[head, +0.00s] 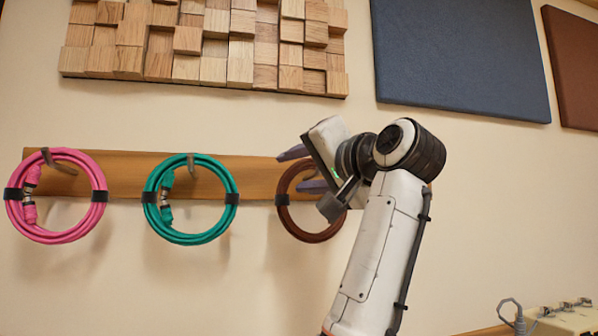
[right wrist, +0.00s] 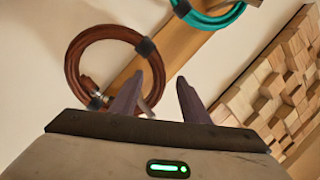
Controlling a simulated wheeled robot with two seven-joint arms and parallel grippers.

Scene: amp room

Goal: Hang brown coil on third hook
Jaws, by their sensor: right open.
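The brown coil (head: 284,220) is at the right part of the wooden rail (head: 125,165), partly hidden behind my right gripper. It also shows in the right wrist view (right wrist: 73,62), against the rail and wall, with a black band and metal connectors. My right gripper (head: 301,170) is open in front of the coil's upper part, its two purple-grey fingers apart. A metal piece, perhaps the third hook (right wrist: 149,107), shows beside one finger. Whether the coil rests on it is hidden. My left gripper is out of view.
A pink coil (head: 99,213) hangs on the left hook and a teal coil (head: 232,180) on the middle hook. A wood block panel (head: 213,60) and dark blue panel (head: 460,55) are above. Equipment (head: 560,320) stands low right.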

